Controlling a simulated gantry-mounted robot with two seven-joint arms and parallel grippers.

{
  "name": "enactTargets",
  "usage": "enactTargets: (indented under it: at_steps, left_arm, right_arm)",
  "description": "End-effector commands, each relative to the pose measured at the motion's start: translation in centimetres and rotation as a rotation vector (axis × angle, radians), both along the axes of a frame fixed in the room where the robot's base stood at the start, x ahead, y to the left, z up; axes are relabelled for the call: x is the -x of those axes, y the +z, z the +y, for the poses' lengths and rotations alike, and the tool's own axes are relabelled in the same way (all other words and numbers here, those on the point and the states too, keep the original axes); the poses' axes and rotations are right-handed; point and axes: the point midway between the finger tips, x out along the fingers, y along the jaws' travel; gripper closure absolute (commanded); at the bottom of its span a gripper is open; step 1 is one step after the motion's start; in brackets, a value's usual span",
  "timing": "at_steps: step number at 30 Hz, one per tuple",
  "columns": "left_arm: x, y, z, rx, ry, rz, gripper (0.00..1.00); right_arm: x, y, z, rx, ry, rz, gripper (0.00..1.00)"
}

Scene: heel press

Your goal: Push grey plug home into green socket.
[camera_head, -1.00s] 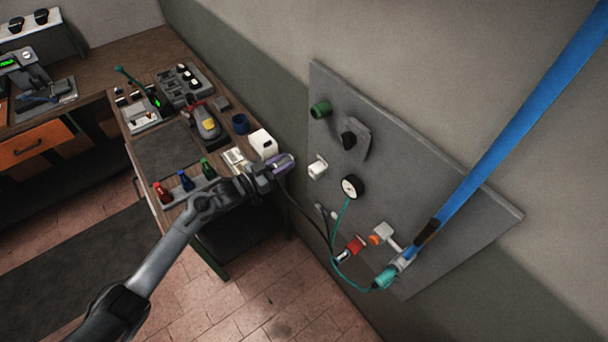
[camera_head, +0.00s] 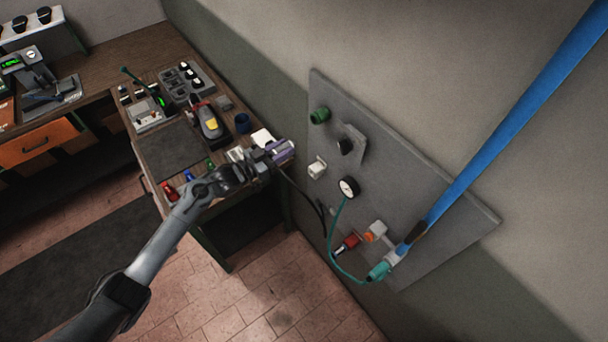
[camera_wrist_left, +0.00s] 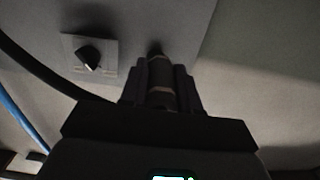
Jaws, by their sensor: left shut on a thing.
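The green socket (camera_head: 320,115) sticks out of the grey wall panel near its upper left corner. My left gripper (camera_head: 283,150), with purple-grey fingers, is to the left of and below the socket in the head view, apart from it. In the left wrist view the gripper (camera_wrist_left: 160,90) is shut on the grey plug (camera_wrist_left: 160,72), a banded cylinder between the fingers that points away toward the panel. The plug is mostly hidden by the fingers in the head view. I cannot make out the socket in the wrist view. My right gripper is not in view.
A black knob (camera_head: 345,146), a white fitting (camera_head: 317,168) and a gauge (camera_head: 348,188) are on the grey panel (camera_head: 440,210). A black cable (camera_head: 300,192) runs down from my gripper. A thick blue pipe (camera_head: 520,110) crosses the right side. The bench holds a white box (camera_head: 262,138).

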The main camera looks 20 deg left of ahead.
Motion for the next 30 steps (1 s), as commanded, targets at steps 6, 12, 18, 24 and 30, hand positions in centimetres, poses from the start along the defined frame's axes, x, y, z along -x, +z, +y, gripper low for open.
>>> enactTargets:
  at_steps: [6,12,18,24,30]
  left_arm:
    - [0.0,2.1,0.0,0.000,0.000,0.000,1.00]
    - [0.0,3.7,0.0,0.001,0.000,-0.001,1.00]
    - [0.0,5.1,0.0,0.001,0.000,-0.001,1.00]
    - [0.0,5.5,0.0,0.001,0.000,-0.001,1.00]
    - [0.0,5.5,0.0,0.001,0.000,-0.001,1.00]
  right_arm:
    - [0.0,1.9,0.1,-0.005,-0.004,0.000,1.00]
    - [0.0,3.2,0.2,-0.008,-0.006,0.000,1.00]
    - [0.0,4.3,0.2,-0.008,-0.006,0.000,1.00]
    - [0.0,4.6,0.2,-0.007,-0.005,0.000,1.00]
    - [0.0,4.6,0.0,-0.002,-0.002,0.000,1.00]
